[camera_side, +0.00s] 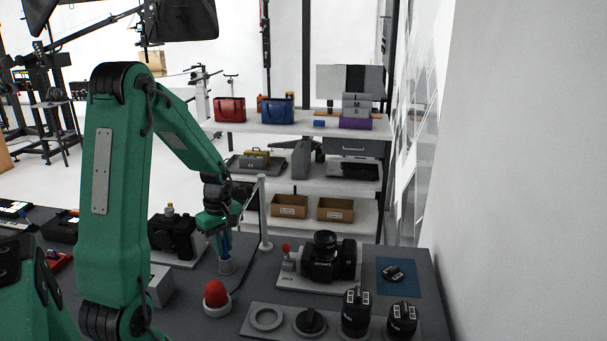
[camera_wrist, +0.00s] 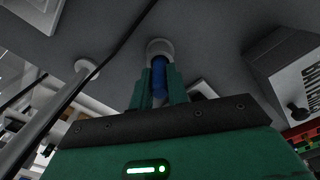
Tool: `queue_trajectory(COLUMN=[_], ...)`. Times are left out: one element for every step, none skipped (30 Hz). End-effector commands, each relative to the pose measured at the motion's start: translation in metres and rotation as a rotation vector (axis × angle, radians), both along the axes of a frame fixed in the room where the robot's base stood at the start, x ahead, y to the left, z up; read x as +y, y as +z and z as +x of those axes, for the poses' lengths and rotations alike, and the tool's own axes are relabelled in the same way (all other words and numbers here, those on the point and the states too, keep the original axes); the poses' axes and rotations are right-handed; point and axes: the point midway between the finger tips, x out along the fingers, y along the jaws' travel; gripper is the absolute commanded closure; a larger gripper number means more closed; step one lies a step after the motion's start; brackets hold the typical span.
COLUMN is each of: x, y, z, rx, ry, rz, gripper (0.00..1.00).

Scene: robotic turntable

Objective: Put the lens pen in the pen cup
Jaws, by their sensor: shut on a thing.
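My gripper (camera_side: 224,240) points down in the side view and is shut on the blue lens pen (camera_wrist: 158,76). In the wrist view the pen stands between the two green fingers, lengthwise along them. The pen cup (camera_side: 227,267) is a small grey cup on the dark table, directly below my gripper. In the wrist view the cup (camera_wrist: 160,46) lies just past the pen's far end, and the two overlap. I cannot tell whether the pen's tip is inside the cup or just above it. The fingers partly hide the pen.
A white post (camera_side: 263,215) stands close behind the cup to the right. A red dome (camera_side: 216,294) is in front. A camera (camera_side: 327,260) sits to the right, another camera (camera_side: 172,236) to the left. A lens tray (camera_side: 266,320) lies at the front right.

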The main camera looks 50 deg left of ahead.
Motion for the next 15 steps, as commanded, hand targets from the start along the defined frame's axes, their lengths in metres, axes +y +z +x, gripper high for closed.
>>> queue_trajectory(x=[-0.0001, -0.0001, -0.0001, -0.0001, -0.0002, -0.0002, -0.0002, -0.0003, -0.0003, -0.0003, -0.0003, -0.0003, -0.0003, -0.0003, -0.0003], y=[-0.0012, -0.0017, -0.0024, -0.0029, -0.0035, -0.0042, -0.0047, -0.0053, -0.0060, -0.0066, -0.0071, -0.0078, -0.0083, -0.0088, -0.0095], z=[-0.0002, -0.0002, -0.0002, -0.0002, -0.0003, -0.0002, -0.0002, -0.0003, -0.0003, -0.0003, -0.0003, -0.0003, -0.0003, -0.0003, -0.0003], rx=[0.001, 0.001, 0.001, 0.001, 0.001, 0.001, 0.001, 0.002, 0.002, 0.002, 0.002, 0.002, 0.002, 0.001, 0.001], ry=[0.000, 0.000, 0.000, 0.000, 0.000, 0.000, 0.000, 0.000, 0.000, 0.000, 0.000, 0.000, 0.000, 0.000, 0.000], rz=[0.000, 0.000, 0.000, -0.001, -0.001, -0.001, -0.001, -0.001, -0.001, -0.001, -0.001, -0.001, -0.001, -0.001, -0.001], gripper=[1.00, 1.00, 1.00, 1.00, 1.00, 1.00, 1.00, 1.00, 1.00, 1.00, 1.00, 1.00, 1.00, 1.00, 1.00])
